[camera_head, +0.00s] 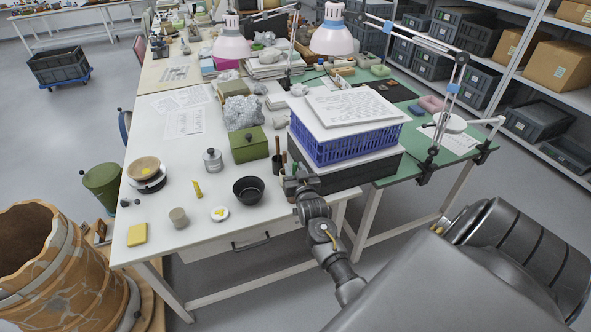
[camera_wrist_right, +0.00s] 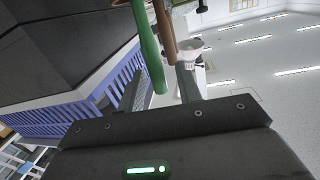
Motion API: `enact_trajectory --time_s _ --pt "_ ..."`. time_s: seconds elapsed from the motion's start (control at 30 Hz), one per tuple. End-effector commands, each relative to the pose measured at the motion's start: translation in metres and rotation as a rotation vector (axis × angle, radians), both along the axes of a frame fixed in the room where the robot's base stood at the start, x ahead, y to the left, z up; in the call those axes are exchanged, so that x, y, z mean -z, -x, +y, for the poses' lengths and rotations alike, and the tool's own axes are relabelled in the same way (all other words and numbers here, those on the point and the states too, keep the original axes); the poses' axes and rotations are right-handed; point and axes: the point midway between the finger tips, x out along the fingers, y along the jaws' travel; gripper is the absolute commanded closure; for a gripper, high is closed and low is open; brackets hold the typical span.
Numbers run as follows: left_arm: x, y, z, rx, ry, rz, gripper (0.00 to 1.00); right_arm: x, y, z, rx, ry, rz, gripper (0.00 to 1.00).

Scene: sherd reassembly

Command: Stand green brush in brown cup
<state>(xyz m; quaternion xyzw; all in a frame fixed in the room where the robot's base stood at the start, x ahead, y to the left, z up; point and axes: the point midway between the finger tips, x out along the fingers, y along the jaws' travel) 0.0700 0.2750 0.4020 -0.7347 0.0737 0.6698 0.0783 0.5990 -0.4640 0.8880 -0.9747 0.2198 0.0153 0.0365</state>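My right gripper (camera_head: 297,184) is at the front right of the white table, beside the blue crate. Its fingertips are too small to make out in the head view. In the right wrist view, a green brush handle (camera_wrist_right: 149,50) and a brown handle (camera_wrist_right: 164,28) run down from the top edge, in front of the gripper body; whether the fingers grip either is unclear. A dark cup (camera_head: 277,169) with brown handles stands just left of the gripper. A small grey-brown cup (camera_head: 179,217) stands at the table's front. My left gripper is not in view.
A black bowl (camera_head: 248,190), a small white dish (camera_head: 220,213), a yellow block (camera_head: 137,234) and a green box (camera_head: 249,145) stand on the white table. The blue crate (camera_head: 345,146) is close on the gripper's right. Bare tabletop lies around the grey-brown cup.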

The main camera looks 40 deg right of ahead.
Motion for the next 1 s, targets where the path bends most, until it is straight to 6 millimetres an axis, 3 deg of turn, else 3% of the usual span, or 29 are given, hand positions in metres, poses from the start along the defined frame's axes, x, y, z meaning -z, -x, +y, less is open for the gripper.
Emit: enact_trajectory --time_s 0.37,0.8,1.0 --pt "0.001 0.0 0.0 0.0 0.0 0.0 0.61 0.001 0.004 0.002 0.0 0.0 0.001 0.61" --pt "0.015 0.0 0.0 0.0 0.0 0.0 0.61 -0.002 0.075 0.036 0.0 -0.001 0.0 0.61" --pt "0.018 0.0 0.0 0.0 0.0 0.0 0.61 -0.004 0.095 0.044 0.001 -0.001 0.0 0.61"
